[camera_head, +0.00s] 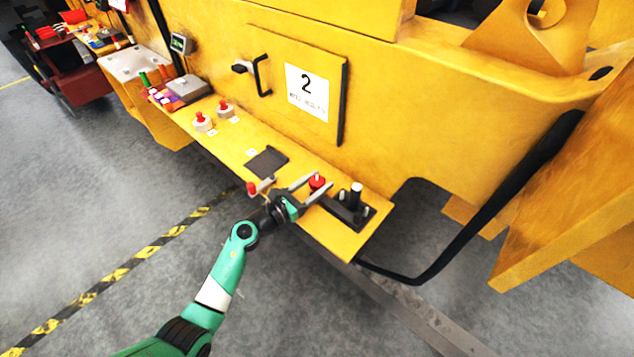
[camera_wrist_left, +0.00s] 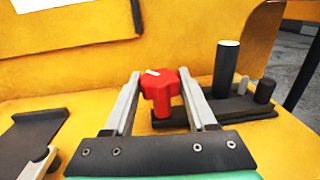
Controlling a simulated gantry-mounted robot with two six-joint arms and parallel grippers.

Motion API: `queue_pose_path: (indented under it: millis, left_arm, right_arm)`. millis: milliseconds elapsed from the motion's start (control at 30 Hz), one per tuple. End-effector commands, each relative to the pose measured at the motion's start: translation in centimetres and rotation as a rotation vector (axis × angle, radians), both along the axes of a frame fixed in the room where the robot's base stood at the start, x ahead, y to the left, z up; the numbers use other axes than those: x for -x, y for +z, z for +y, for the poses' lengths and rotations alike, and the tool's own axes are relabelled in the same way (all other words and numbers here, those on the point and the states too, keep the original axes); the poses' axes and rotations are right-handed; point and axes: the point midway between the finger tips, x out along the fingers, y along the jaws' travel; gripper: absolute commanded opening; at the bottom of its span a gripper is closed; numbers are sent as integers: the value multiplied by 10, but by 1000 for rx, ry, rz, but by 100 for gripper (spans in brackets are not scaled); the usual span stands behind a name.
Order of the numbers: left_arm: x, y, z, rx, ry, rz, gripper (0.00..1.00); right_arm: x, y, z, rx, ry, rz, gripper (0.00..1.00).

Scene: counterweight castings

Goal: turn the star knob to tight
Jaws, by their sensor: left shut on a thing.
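The red star knob (camera_head: 317,182) stands on the yellow ledge near its right end, at the left end of a dark base plate. In the left wrist view the knob (camera_wrist_left: 160,92) is upright, with a white mark on top pointing toward the left. My left gripper (camera_head: 320,180) reaches in from the front. Its two grey fingers are on either side of the knob's head and shut on it. My right gripper is in neither view.
On the same base plate stand a tall black post (camera_wrist_left: 226,68) and a shorter dark peg (camera_wrist_left: 264,90). A red-handled clamp (camera_head: 260,187) and a dark pad (camera_head: 266,162) lie left of the gripper. A panel marked 2 (camera_head: 306,92) rises behind.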

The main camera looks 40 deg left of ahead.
Motion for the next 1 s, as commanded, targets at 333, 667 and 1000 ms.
queue_pose_path:
  millis: [333, 667, 1000]
  left_arm:
    - [-1, -7, 3, -1, -200, -4, 1]
    - [0, -1, 1, -2, -398, 0, 1]
    - [0, 0, 0, -1, -397, 1, 75]
  right_arm:
    - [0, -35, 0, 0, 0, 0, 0]
    - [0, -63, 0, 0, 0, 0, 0]
    - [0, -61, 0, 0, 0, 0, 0]
